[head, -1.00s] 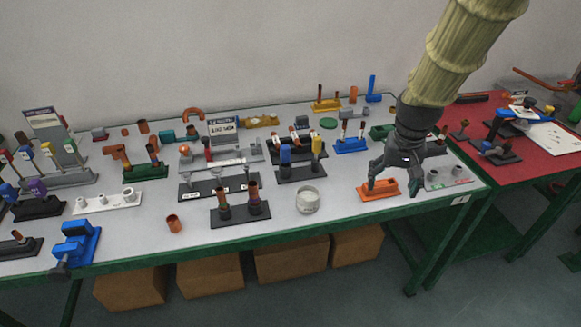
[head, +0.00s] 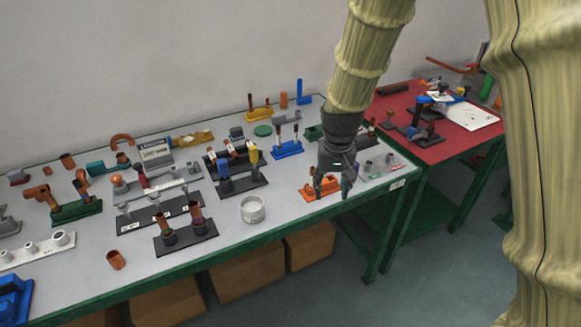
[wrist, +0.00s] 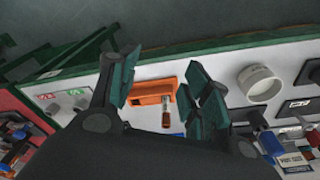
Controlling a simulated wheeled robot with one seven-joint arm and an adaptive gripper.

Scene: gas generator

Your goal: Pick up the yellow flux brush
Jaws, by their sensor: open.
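My gripper (head: 332,188) is open and empty over the front right of the grey table. In the wrist view, my gripper (wrist: 163,82) has its fingers on either side of an orange holder (wrist: 146,92); contact cannot be told. A small brush-like piece with a brown end (wrist: 166,118) stands in that holder. In the head view the orange holder (head: 312,191) is partly hidden by the fingers. A yellow holder (head: 260,114) with slim upright pieces stands at the back. A yellow-handled piece (head: 252,155) stands in a dark rack. I cannot tell which is the yellow flux brush.
A blue holder (head: 287,150) with two slim pieces stands left of my gripper. A white round tin (head: 252,210) is near the front edge. Copper fittings and racks crowd the left. A red table (head: 440,150) adjoins on the right.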

